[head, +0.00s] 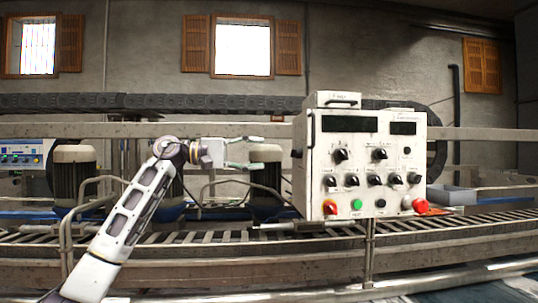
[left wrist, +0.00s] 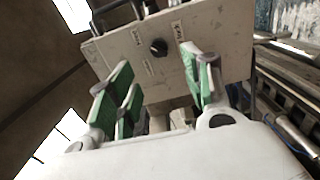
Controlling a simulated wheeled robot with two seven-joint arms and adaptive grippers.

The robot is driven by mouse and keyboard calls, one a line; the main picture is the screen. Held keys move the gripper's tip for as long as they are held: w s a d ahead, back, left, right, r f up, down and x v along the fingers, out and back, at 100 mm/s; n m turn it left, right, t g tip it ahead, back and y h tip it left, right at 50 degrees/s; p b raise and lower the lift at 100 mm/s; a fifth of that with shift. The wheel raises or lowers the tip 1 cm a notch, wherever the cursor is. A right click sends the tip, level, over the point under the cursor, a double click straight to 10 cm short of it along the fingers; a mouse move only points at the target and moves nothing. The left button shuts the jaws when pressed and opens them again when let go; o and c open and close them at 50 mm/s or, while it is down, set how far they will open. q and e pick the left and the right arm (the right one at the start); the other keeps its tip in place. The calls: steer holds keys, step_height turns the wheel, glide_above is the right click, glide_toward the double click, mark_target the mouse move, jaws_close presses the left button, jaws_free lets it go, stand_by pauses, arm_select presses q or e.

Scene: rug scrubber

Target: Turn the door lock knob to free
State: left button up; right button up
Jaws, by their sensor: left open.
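A white control box (head: 318,185) stands on the machine frame, right of centre in the head view. A black knob (head: 297,153) sticks out from its left side. In the left wrist view this side panel carries a round black knob (left wrist: 158,47) between small labels, too small to read surely. Which knob is the door lock cannot be told from lettering. My left gripper (head: 262,152) is open and empty, left of the box, pointing at its side panel, with a gap. Its green-padded fingers (left wrist: 160,85) frame the area below the knob. My right gripper is not in view.
The box front has several black knobs, a green button (head: 356,204) and red knobs (head: 420,206). A metal rail (head: 230,130) runs behind my gripper. Roller conveyor (head: 190,237) lies below. A grey tray (head: 455,196) sits right of the box.

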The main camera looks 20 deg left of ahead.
arm_select(q)
steer(key=shift+v, duration=1.15)
steer(key=shift+f, duration=0.1)
